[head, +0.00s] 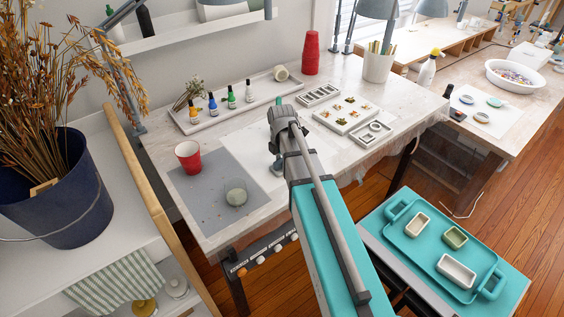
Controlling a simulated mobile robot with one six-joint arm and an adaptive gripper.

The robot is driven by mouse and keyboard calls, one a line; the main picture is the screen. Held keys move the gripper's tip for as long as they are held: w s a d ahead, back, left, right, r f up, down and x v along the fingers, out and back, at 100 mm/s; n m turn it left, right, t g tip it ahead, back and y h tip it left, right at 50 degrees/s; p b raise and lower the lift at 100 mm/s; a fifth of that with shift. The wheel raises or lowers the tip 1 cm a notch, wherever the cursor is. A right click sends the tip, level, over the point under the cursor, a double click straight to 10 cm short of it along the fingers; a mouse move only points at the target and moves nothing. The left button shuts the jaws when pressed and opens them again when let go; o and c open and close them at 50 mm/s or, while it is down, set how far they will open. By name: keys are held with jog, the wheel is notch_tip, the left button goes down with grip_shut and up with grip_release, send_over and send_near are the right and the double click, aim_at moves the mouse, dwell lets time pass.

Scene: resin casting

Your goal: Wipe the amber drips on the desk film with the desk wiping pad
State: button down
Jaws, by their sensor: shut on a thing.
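My gripper (275,162) points down over the desk, just right of the grey mat. My arm hides part of it. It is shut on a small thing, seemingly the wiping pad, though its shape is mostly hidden. The desk film, a pale sheet (250,142), lies flat on the desk beneath and left of my wrist, partly covered by my arm. I cannot make out amber drips on it from here. I cannot tell whether the held thing touches the film.
A grey mat (205,180) holds a red cup (188,157) and a pale round lump (236,193). A tray of small bottles (197,122) stands behind; moulds (347,113) lie to the right. A teal tray (415,252) with small dishes is on a lower surface at the right.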

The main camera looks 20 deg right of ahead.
dwell(0.3)
jog(key=shift+s+d+f, duration=0.1)
jog(key=shift+s+d, duration=0.2)
jog(key=shift+s, duration=0.6)
jog(key=shift+s+d, duration=0.3)
jog(key=shift+s, duration=0.55)
jog(key=shift+s, duration=0.1)
jog(key=shift+s+d, duration=0.35)
jog(key=shift+s, duration=0.4)
jog(key=shift+s+d, duration=0.3)
jog(key=shift+s, duration=0.45)
jog(key=shift+r+p, duration=2.95)
jog(key=shift+r, duration=0.15)
jog(key=shift+r, duration=0.1)
jog(key=shift+r+p, duration=1.45)
jog(key=shift+p, duration=0.1)
